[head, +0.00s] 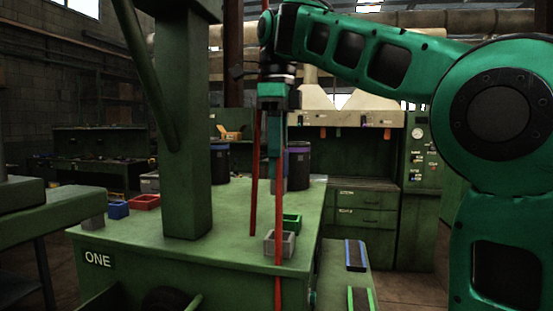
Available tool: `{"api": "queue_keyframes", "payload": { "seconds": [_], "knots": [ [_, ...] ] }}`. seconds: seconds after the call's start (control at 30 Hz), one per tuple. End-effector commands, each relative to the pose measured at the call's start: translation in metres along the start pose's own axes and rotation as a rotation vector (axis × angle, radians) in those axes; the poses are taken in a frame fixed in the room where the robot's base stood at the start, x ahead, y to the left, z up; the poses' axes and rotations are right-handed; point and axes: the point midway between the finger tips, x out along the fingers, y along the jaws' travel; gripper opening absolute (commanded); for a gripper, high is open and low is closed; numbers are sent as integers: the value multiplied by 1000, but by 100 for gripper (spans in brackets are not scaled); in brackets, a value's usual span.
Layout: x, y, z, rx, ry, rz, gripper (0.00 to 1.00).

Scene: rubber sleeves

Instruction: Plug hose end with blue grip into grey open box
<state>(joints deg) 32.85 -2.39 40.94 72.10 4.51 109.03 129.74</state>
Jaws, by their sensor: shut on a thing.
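My gripper (274,140) hangs pointing down above the green table, in the upper middle of the head view. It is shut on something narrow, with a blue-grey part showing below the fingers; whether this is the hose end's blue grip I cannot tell. Two red hose lengths (254,190) hang by the gripper, one on its left and one running down in front of the table. The grey open box (289,248) sits on the table near its right front edge, below the gripper. A red length crosses in front of the box.
A green open box (296,225) stands just behind the grey one. Blue (118,210) and red (145,202) boxes are at the table's left. A thick green post (183,150) rises from the table. Dark cylinders (299,165) stand at the back.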

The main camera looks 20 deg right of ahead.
Motion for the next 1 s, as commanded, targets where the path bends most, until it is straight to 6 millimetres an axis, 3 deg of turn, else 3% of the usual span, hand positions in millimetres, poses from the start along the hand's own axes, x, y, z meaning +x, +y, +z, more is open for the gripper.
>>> {"api": "queue_keyframes", "payload": {
  "seconds": [1.0],
  "knots": [
    [43, 0, 0, 0, 0, 1, 2]
  ]
}}
